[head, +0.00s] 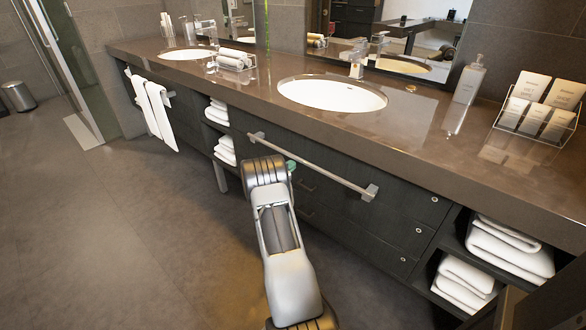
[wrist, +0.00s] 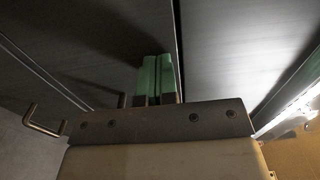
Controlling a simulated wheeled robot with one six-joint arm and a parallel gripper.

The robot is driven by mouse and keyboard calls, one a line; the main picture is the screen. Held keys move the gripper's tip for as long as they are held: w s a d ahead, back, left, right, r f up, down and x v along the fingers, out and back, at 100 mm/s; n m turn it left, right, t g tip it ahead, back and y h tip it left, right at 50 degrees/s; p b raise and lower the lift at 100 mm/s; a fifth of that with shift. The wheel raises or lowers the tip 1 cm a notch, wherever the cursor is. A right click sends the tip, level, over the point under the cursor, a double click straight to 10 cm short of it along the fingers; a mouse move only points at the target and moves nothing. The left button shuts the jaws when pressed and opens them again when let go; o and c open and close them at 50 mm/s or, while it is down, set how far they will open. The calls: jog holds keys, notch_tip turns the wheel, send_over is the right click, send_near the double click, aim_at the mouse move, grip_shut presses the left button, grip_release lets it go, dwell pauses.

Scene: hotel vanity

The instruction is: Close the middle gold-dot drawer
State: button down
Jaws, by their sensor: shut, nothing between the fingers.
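My gripper shows in the wrist view as two green fingers (wrist: 157,76), shut together with nothing between them. They point at dark panels (wrist: 225,45) and lie close to a narrow seam; I cannot tell whether they touch. In the head view my arm hides most of the gripper, with only a bit of green (head: 291,165) showing by the vanity front. Stacked dark drawer fronts at the vanity's right carry small round dots, and the middle dot (head: 418,230) is pale. I cannot make out a gold dot or tell whether a drawer stands open.
A long metal rail (head: 310,165) runs along the vanity front under the brown countertop (head: 420,135). Shelves of folded towels (head: 510,245) are at the right. A bent metal handle (wrist: 45,122) shows in the wrist view. The floor (head: 120,220) at the left is clear.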

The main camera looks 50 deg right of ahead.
jog(key=shift+w+d+r, duration=0.1)
jog(key=shift+d+r, duration=0.05)
jog(key=shift+r, duration=0.15)
jog(key=a+p, duration=0.3)
jog(key=a, duration=1.1)
jog(key=shift+a+f+p, duration=0.15)
jog(key=shift+f+p, duration=0.15)
